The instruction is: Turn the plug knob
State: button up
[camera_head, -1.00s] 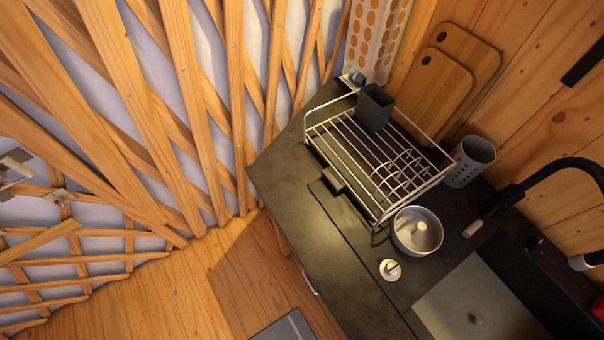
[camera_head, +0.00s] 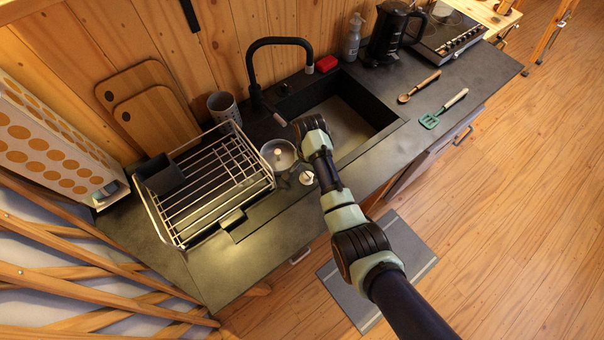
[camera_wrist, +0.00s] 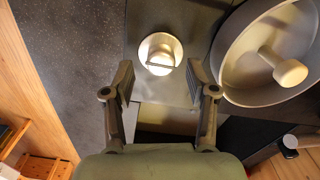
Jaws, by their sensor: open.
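The plug knob (camera_wrist: 160,52) is a round pale disc with a raised bar across it, set on the dark worktop. In the head view the plug knob (camera_head: 306,177) shows at the worktop's front part, just left of my arm. My gripper (camera_wrist: 160,78) is open and empty in the wrist view. Its two fingers point toward the knob, one to each side of it in the picture, with the knob just beyond the tips. I cannot tell how high the tips are above it.
A round metal bowl (camera_wrist: 238,62) with a pale knobbed piece inside lies close to the right of the knob. A dish rack (camera_head: 205,185), black tap (camera_head: 252,75) and sink (camera_head: 350,112) surround the area. Cutting boards (camera_head: 155,120) lean on the back wall.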

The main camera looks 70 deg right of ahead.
jog(key=shift+f, duration=0.95)
jog(key=shift+w+a, duration=0.1)
grip_shut()
